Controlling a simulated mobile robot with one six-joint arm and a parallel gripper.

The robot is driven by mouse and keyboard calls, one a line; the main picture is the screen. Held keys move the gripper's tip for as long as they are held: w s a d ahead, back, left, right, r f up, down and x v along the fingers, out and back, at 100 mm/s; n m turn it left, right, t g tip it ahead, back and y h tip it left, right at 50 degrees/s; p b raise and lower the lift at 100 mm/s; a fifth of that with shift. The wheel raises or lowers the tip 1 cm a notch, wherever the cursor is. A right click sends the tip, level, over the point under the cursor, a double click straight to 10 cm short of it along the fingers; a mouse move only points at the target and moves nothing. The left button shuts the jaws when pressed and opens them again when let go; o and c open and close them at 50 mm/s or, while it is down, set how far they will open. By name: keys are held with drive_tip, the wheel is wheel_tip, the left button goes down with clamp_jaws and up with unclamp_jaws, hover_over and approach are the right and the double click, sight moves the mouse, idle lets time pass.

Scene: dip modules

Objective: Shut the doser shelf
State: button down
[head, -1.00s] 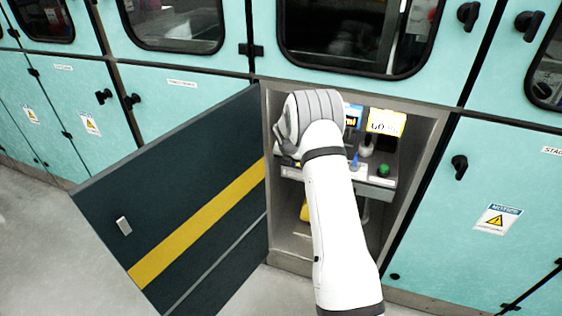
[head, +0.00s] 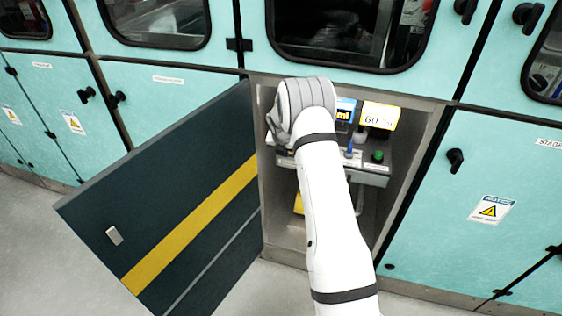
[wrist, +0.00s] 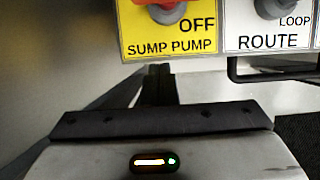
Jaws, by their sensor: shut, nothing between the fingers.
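The doser shelf (head: 370,177) is a grey ledge inside an open cabinet bay in the head view. It carries a green button (head: 377,156), a blue-topped part and small labels. My arm covers its left part, so I cannot tell how far it stands out. My gripper is hidden behind my own wrist in the head view. In the wrist view my gripper (wrist: 158,80) shows dark fingers together, with nothing between them. They point below a yellow "SUMP PUMP OFF" label (wrist: 170,35) and left of a white "ROUTE LOOP" label (wrist: 268,30). No contact is visible.
A dark cabinet door (head: 170,200) with a yellow stripe stands open to the left of the bay. A dark bar-like frame (wrist: 275,76) runs under the ROUTE label. Teal panels with black latches (head: 455,160) flank the bay. The floor at lower left is clear.

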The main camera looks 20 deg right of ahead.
drive_tip(key=s+a+r+b, duration=0.1)
drive_tip(key=s+a+b, duration=0.1)
drive_tip(key=s+a, duration=0.65)
drive_tip(key=s+d+r+m+p, duration=0.1)
drive_tip(key=s+r+m+p, duration=0.1)
drive_tip(key=s+r+m, duration=0.7)
drive_tip(key=s+r+m+p, duration=0.1)
drive_tip(key=s+r+m, duration=0.4)
drive_tip(key=r, duration=0.5)
drive_tip(key=s+a+r+m+p, duration=0.1)
drive_tip(key=s+r+m, duration=0.2)
drive_tip(key=s+m, duration=0.2)
drive_tip(key=s+a+r+m+y, duration=0.1)
drive_tip(key=s+r+m, duration=0.2)
drive_tip(key=s, duration=0.7)
drive_tip(key=s+a+r+m+y+p, duration=0.1)
drive_tip(key=s+r+m, duration=0.3)
drive_tip(key=s+m, duration=0.3)
drive_tip(key=shift+s+a+g+p, duration=0.3)
drive_tip(key=shift+s+a+g, duration=0.1)
drive_tip(key=shift+s, duration=0.05)
